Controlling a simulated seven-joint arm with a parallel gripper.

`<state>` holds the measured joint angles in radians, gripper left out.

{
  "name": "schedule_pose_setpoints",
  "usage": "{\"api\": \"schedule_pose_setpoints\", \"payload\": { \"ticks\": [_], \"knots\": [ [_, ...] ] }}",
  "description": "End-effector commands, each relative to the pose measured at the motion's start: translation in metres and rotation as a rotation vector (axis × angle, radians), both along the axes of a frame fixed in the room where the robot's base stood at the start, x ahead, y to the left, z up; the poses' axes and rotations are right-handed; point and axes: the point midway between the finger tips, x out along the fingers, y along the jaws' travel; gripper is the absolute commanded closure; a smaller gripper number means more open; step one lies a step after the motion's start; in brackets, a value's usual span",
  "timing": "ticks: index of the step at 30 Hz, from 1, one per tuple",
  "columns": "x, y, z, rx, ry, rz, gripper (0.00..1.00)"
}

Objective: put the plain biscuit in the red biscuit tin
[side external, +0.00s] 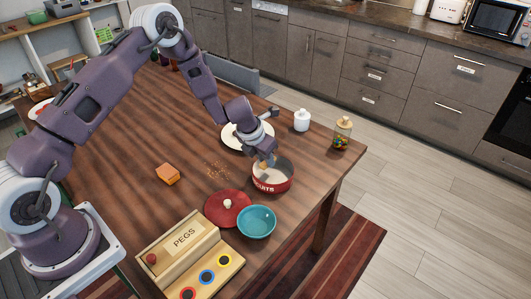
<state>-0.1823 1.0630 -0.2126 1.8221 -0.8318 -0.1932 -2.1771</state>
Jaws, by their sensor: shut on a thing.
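The red biscuit tin (272,187) stands open on the wooden table, with pale lettering on its front and a light inside. Its red lid (222,209), with a white knob, lies on the table just in front and to the left. My gripper (267,162) points down at the tin's opening, over its back left part. It is shut on a small tan thing, which I take to be the plain biscuit; the fingers mostly hide it. I cannot tell whether the biscuit touches the tin's floor.
A white plate (233,139) lies behind my gripper. A teal bowl (257,223) touches or nearly touches the lid. A wooden PEGS box (180,243) stands in front. An orange block (167,174) and crumbs (217,169) lie left. A white jar (302,122) and glass jar (342,134) stand right.

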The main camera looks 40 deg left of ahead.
Motion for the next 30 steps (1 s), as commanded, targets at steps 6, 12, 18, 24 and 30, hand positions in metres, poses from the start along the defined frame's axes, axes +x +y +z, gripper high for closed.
{"api": "schedule_pose_setpoints", "payload": {
  "ticks": [6,12,18,24,30],
  "knots": [
    [0.0,0.0,-0.001,0.0,0.0,0.0,1.0],
    [0.0,0.0,-0.001,0.0,0.0,0.001,0.54],
    [0.0,0.0,-0.001,0.0,0.0,0.001,0.54],
    [0.0,0.001,0.008,0.001,0.0,-0.001,0.54],
    [0.0,0.0,0.024,0.001,0.0,-0.001,0.54]
  ]
}}
